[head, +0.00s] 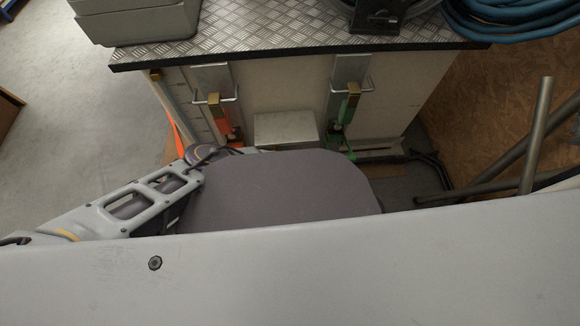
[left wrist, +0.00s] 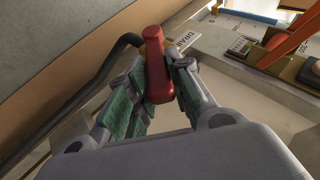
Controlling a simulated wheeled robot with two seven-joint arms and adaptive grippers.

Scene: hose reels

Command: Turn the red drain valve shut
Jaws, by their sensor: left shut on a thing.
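The red drain valve handle (left wrist: 155,55) stands out in the left wrist view, between the green-padded fingers of my left gripper (left wrist: 158,78). The fingers are shut on the handle, and its upper end sticks out past them. A plate with partly readable "DRAIN" lettering (left wrist: 184,40) is just beyond it. In the head view the valve and my left fingers are hidden; only part of my left arm shows at the left. My right gripper is in neither view.
A pale cabinet (head: 291,86) with a tread-plate top (head: 270,27) stands ahead. Its front carries brass fittings, one by orange parts (head: 219,123), one by green (head: 346,108). Metal pipes (head: 510,155) lean at the right. A dark bent tube (left wrist: 100,72) runs beside my left fingers.

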